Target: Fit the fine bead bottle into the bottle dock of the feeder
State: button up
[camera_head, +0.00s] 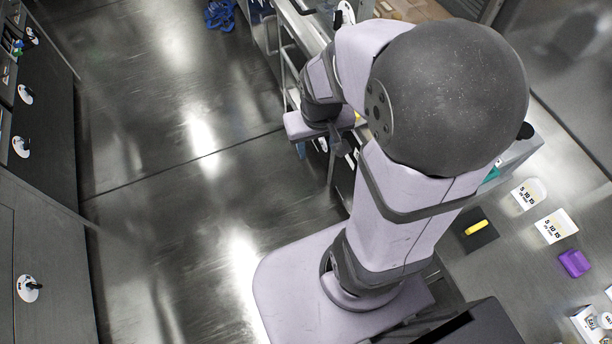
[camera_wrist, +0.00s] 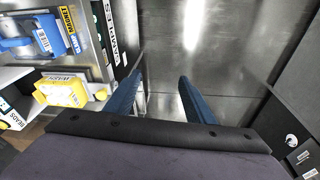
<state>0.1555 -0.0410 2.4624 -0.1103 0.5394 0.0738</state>
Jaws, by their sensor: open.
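My gripper (camera_wrist: 162,76) is open and empty in the wrist view, its two blue fingers apart over the bare metal floor. In the head view my arm hides most of the gripper, which is left of the bench. I cannot pick out the fine bead bottle or the feeder with its bottle dock. A label with the word BEADS (camera_wrist: 13,119) shows at the left edge of the wrist view, left of my gripper, but what it belongs to is cut off.
In the wrist view, a yellow labelled unit (camera_wrist: 62,92) and a blue labelled unit (camera_wrist: 45,42) stand at left. In the head view, a yellow item (camera_head: 477,228), a purple block (camera_head: 574,263) and label cards (camera_head: 555,226) lie at right. The floor (camera_head: 170,120) is mostly clear; cabinets (camera_head: 40,240) line the left.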

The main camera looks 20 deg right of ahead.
jog(key=s+a+n+g+y, duration=0.1)
jog(key=s+a+g, duration=0.1)
jog(key=s+a, duration=0.4)
jog(key=shift+s+f+n, duration=0.2)
jog(key=shift+s+n, duration=0.1)
jog(key=shift+s, duration=0.2)
notch_tip(320, 180, down, 62)
jog(key=b, duration=6.1)
jog(key=shift+r+b, duration=0.2)
jog(key=shift+b, duration=0.1)
